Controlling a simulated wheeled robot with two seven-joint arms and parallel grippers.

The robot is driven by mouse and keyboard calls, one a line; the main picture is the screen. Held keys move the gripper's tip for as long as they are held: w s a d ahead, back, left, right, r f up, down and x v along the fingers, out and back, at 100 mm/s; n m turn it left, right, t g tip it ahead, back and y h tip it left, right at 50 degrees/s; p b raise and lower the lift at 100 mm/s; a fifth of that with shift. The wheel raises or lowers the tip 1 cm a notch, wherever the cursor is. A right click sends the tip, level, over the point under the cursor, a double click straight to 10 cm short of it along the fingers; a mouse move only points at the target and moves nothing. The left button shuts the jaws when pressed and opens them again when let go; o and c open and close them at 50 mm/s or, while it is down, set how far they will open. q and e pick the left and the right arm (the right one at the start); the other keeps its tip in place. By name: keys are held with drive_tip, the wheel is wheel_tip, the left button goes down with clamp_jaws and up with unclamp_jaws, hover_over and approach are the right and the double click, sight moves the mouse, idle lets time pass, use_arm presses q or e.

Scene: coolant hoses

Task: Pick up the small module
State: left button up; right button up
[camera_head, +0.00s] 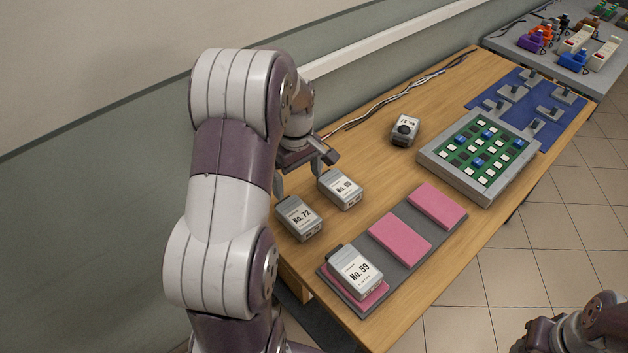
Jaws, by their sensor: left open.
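Several grey modules with white number labels are on the wooden table. One marked No. 72 (299,217) and one that seems to read No. 05 (341,189) stand side by side at the near left. Another, No. 59 (354,272), sits on the nearest pink pad of a dark grey tray (403,261). A smaller module with a round black part (405,130) lies alone further back. My left gripper (304,172) is open and empty, just behind No. 72 and No. 05. My arm hides part of it.
Two pink pads (400,237) (437,205) on the tray are bare. A grey-framed green board (480,155) and a blue mat (540,108) with grey pieces lie further right. Cables (380,117) run along the wall side. A grey table (560,70) with coloured parts stands beyond.

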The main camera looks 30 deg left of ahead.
use_arm(q)
hover_over(297, 212)
drive_tip(key=s, duration=0.1)
drive_tip(key=f, duration=0.4)
drive_tip(key=shift+s+d+f, duration=0.1)
drive_tip(key=shift+d+f, duration=0.1)
drive_tip(key=shift+f, duration=0.05)
drive_tip(key=f, duration=0.4)
drive_tip(key=w+f, duration=0.1)
drive_tip(key=f, duration=0.2)
drive_tip(key=shift+a, duration=0.15)
use_arm(e)
drive_tip(key=shift+s+d+r, duration=0.2)
drive_tip(key=shift+s+r, duration=0.05)
drive_tip(key=shift+s, duration=0.2)
drive_tip(key=shift+s+d+r, duration=0.15)
drive_tip(key=shift+s+r, duration=0.05)
drive_tip(key=shift+s, duration=0.2)
use_arm(q)
drive_tip(key=shift+w, duration=0.1)
drive_tip(key=c, duration=1.4)
